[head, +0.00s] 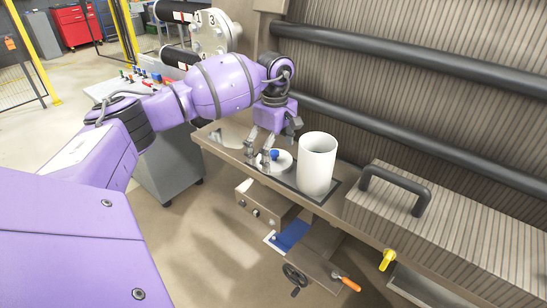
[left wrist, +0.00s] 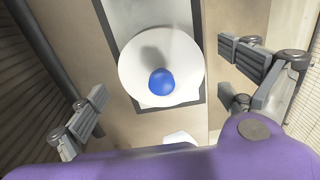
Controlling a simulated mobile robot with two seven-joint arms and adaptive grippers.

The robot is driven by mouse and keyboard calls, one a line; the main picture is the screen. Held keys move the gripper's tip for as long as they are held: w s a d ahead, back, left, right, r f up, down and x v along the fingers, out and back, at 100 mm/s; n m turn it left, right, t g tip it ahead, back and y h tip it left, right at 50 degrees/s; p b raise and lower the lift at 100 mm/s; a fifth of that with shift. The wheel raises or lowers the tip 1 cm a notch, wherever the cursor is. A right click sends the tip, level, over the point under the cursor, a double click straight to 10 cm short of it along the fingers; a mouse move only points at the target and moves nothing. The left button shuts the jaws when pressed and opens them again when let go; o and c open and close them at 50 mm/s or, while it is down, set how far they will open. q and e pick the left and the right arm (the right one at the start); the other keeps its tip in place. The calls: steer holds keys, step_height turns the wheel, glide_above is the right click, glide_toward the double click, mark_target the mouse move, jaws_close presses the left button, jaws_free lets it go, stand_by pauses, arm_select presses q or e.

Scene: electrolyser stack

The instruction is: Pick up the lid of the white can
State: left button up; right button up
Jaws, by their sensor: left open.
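The white can (head: 317,165) stands upright and open-topped on a dark mat on the bench. Its lid (head: 281,165), a white disc with a blue knob (head: 274,154), lies on the bench just left of the can. In the left wrist view the lid (left wrist: 135,70) and its blue knob (left wrist: 161,82) are seen from above. My left gripper (head: 259,153) is open and empty, pointing down over the lid. In the left wrist view its fingers are wide apart on either side of the lid, the knob between them. My right gripper is not in view.
A ribbed block with a black handle (head: 397,186) sits on the bench to the right. Dark horizontal pipes (head: 400,60) run along the wall behind. A yellow knob (head: 387,259) and an orange-handled tool (head: 347,282) are lower, at the front.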

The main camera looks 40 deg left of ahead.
arm_select(q)
steer(key=shift+f, duration=0.4)
steer(key=c, duration=1)
